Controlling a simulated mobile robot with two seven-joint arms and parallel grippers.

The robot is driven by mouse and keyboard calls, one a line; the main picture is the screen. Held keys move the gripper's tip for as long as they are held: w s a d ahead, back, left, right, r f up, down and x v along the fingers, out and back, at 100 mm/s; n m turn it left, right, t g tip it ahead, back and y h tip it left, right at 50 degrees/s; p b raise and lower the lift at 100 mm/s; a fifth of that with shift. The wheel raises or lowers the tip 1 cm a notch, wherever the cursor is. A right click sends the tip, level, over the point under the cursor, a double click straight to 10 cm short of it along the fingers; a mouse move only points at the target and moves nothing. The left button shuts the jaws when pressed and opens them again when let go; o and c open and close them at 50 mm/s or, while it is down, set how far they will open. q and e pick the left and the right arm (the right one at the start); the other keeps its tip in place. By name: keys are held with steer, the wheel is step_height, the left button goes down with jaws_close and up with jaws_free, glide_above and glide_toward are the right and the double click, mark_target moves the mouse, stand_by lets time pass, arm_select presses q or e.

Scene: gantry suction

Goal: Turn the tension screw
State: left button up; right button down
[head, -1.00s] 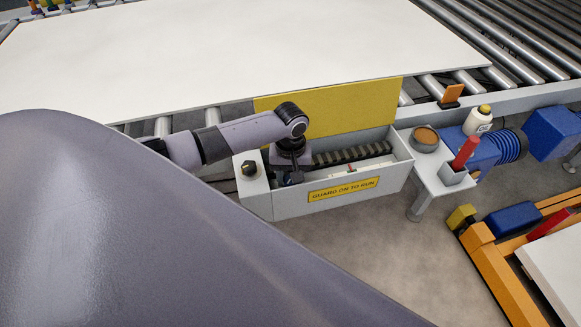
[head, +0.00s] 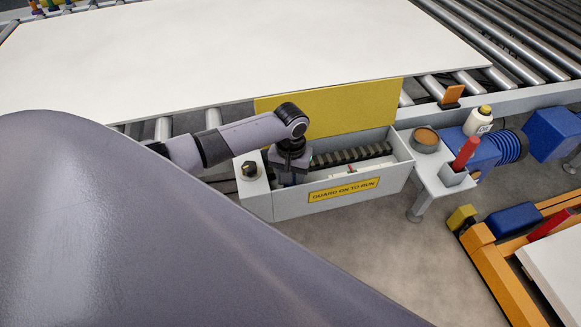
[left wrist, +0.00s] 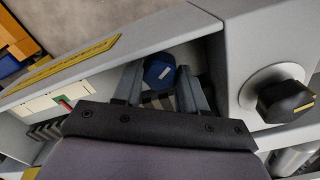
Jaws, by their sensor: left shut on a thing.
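The tension screw shows in the left wrist view as a blue six-sided head (left wrist: 160,70) with a pale mark on it. It sits inside the grey guard box (head: 290,205), at the end near the black knob. My left gripper (left wrist: 158,88) points down into the box and is shut on the screw head, one finger on each side. In the head view my left gripper (head: 291,180) hides the screw. A white scale with a red pointer (left wrist: 65,103) and a green zone lies in the box. My right gripper is not in view.
A black knob (head: 249,170) stands on the box's left end. A raised yellow guard (head: 335,110) is behind the box. A small shelf (head: 433,175) at its right holds a bowl, a bottle and a red-handled item. A white board (head: 220,50) lies on the rollers behind.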

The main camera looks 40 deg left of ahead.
arm_select(q)
steer(key=o, duration=0.8)
steer(key=shift+r, duration=0.15)
step_height(320, 180, up, 7)
stand_by(0.3)
